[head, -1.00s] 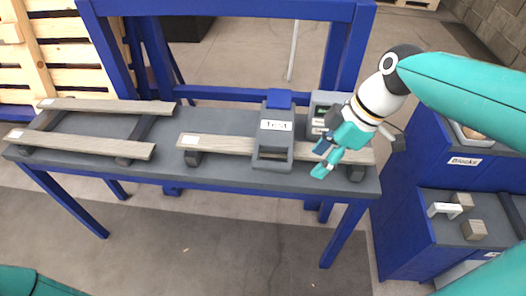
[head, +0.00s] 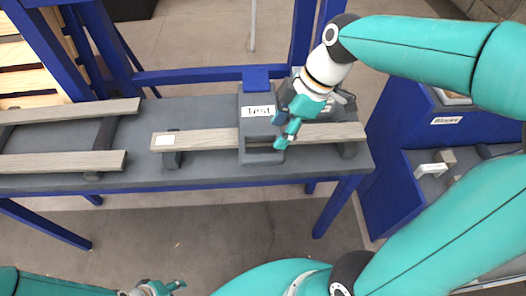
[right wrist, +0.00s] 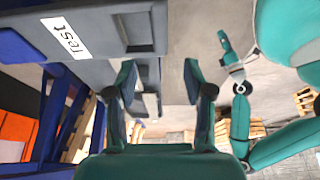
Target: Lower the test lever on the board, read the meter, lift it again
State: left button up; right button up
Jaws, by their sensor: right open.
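The wooden board (head: 208,140) lies across supports on the grey bench. A dark grey unit with a white "test" label (head: 258,111) and a blue block (head: 256,78) on top straddles it. My right gripper (head: 285,138) is open at the unit's right front; I cannot tell whether it touches. In the right wrist view the unit's label (right wrist: 65,37) and a recess (right wrist: 138,28) lie beyond the open fingers (right wrist: 160,78). I cannot make out a separate lever. The meter is mostly hidden behind my right gripper. My left gripper (head: 160,288) is low at the bottom edge.
Two more planks (head: 62,162) rest on supports at the bench's left. Blue gantry posts (head: 305,35) rise behind. A blue cabinet labelled "Blocks" (head: 447,120) stands at the right, with small blocks (head: 447,158) on its lower shelf. The floor in front is clear.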

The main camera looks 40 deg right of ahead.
aim_at(261, 157)
jog(key=x, duration=1)
jog(key=shift+a+f, duration=0.2)
jog(key=shift+f, duration=0.15)
grip_shut()
